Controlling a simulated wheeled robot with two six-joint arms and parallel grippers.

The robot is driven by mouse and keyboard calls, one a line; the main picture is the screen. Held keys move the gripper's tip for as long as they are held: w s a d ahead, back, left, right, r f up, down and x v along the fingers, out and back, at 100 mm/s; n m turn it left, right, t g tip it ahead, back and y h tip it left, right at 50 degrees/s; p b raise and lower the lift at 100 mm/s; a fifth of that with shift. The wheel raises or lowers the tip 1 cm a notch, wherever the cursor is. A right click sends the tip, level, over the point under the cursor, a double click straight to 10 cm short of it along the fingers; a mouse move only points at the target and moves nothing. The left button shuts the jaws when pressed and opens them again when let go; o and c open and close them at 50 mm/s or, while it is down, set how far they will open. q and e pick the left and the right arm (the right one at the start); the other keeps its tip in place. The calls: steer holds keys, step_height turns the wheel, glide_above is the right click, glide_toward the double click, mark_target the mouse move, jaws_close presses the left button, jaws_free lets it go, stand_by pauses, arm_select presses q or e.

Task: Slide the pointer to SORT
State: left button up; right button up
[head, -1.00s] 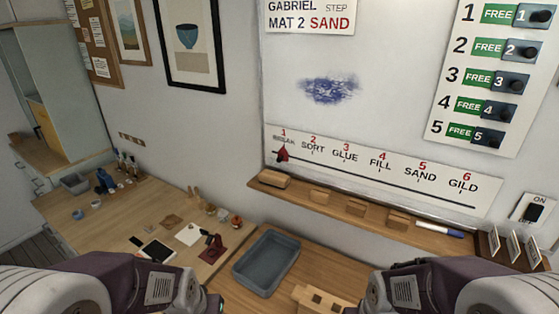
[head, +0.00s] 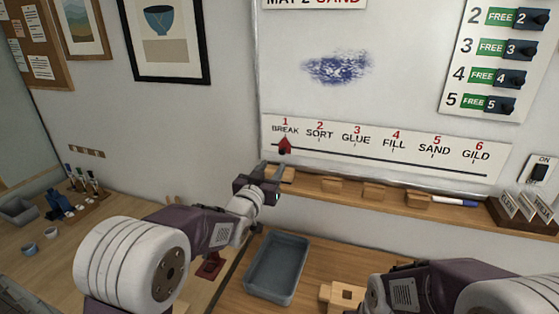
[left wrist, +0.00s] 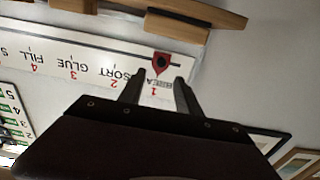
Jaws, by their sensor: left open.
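The red pointer (head: 285,145) sits on the dark slide line at the left end of the white step strip (head: 385,153), under 1 BREAK. The SORT label (head: 319,133) is just right of it, under the number 2. My left gripper (head: 272,173) is open, a little below the pointer in the head view. In the left wrist view, upside down, the red pointer (left wrist: 162,64) shows just past and between the two open fingertips (left wrist: 157,78). The fingers look apart from it.
A wooden ledge (head: 400,203) with several wooden blocks and a blue-capped marker (head: 455,202) runs below the strip. A grey tray (head: 277,268) is on the table below. The whiteboard (head: 400,80) has a blue smudge above the strip.

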mark_target(282, 152)
arm_select(q)
steer(key=x, duration=0.1)
steer(key=p+x, duration=0.1)
steer(key=x, duration=0.1)
steer(key=p+x, duration=0.1)
steer(key=shift+w+a+r, duration=0.2)
steer(key=shift+w+r, duration=0.05)
steer(key=shift+w, duration=0.1)
steer(key=p+x, duration=0.1)
steer(key=x, duration=0.3)
steer(key=shift+d+f+p, duration=0.2)
steer(key=shift+d+p, duration=0.2)
steer(key=shift+w+a, duration=0.1)
steer(key=shift+a, duration=0.15)
steer(key=shift+d, duration=0.1)
jaws_close()
